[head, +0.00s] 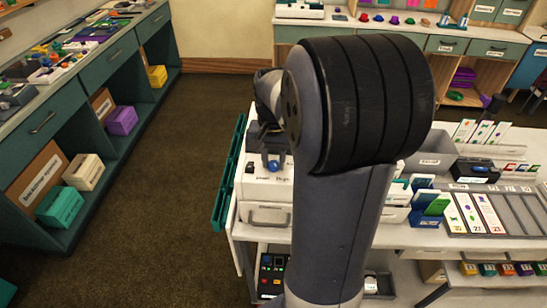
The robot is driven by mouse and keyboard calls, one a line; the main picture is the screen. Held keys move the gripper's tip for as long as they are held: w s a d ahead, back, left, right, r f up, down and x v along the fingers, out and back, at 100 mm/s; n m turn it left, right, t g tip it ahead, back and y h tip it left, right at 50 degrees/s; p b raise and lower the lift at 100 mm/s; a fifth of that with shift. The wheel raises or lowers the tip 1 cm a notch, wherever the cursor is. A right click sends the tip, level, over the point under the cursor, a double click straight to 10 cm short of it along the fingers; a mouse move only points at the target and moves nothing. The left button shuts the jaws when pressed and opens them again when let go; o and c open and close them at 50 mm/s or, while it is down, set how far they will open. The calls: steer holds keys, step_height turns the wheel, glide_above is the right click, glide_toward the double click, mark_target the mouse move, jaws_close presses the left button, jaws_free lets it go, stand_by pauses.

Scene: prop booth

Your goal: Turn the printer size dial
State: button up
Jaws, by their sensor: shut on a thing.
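The white printer (266,214) stands at the left end of the white table, partly hidden behind my arm. A small blue knob, the size dial (273,167), shows on its top, above printed labels too small to read surely. My gripper (271,157) points down at the dial from above and is shut on it. The fingers are small and dark here, and my arm hides much of the wrist and the printer's right side.
A teal rack (229,185) stands along the table's left edge. Blue and green cards (430,203) and a sorting tray (490,210) lie to the right. A long shelf counter (75,125) runs along the left, with open floor (165,180) between.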

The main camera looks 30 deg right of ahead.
mark_target(273, 163)
steer(key=shift+n, duration=0.5)
steer(key=o, duration=1)
steer(key=shift+r, duration=0.15)
step_height(273, 163, up, 11)
steer(key=shift+f, duration=0.2)
step_height(273, 163, down, 11)
stand_by(0.4)
